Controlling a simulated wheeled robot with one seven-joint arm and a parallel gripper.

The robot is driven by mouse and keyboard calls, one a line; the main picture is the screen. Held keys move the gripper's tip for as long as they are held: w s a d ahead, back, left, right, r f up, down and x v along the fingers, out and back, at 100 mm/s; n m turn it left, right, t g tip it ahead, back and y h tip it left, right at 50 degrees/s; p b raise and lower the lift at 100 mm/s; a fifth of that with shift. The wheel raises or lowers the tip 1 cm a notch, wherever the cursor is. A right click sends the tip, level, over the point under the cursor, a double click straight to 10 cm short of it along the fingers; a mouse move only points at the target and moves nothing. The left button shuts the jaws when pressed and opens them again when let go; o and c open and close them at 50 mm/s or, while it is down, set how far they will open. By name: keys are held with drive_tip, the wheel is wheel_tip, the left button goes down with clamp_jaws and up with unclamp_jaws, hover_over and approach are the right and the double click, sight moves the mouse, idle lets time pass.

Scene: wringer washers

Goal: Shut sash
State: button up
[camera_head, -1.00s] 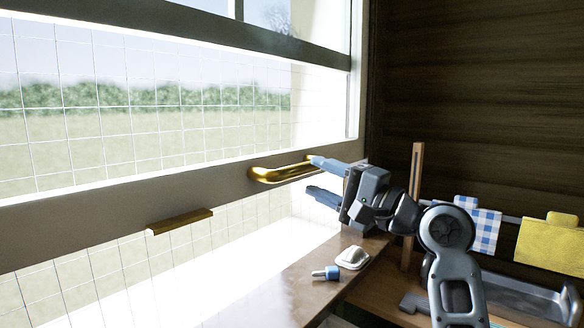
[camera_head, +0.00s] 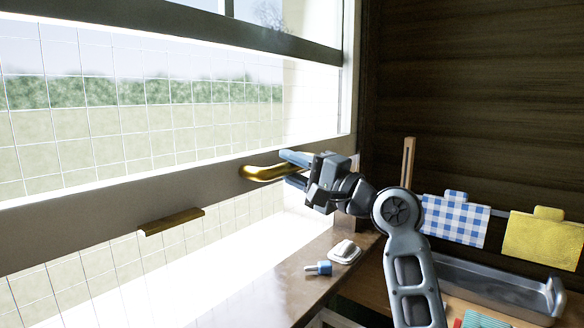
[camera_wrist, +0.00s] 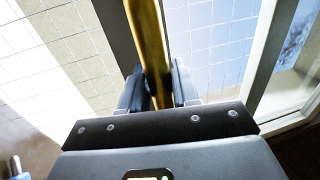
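The sash (camera_head: 100,217) is a window frame with a broad grey lower rail, standing raised with an open gap between it and the bright sill. A curved brass handle (camera_head: 262,174) sticks out from the rail near its right end. My gripper (camera_head: 292,170) has one finger above the handle and one below, close against it. In the wrist view the brass handle (camera_wrist: 150,40) runs between the two dark finger pads of my gripper (camera_wrist: 158,90), with little or no gap on either side. The handle's far end is hidden behind the fingers.
A brass ledge (camera_head: 172,221) sits at the rail's lower edge. A white object (camera_head: 345,252) and a blue peg-like piece (camera_head: 318,268) lie on the brown counter (camera_head: 285,285). A checked cloth (camera_head: 455,219), yellow cloth (camera_head: 545,240) and metal tray (camera_head: 500,285) are at right.

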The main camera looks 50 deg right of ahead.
clamp_jaws()
drive_tip(key=shift+f, duration=0.1)
wheel_tip(320, 180, down, 22)
drive_tip(key=b, duration=1.4)
drive_tip(key=shift+f, duration=0.1)
drive_tip(key=o, duration=0.5)
unclamp_jaws()
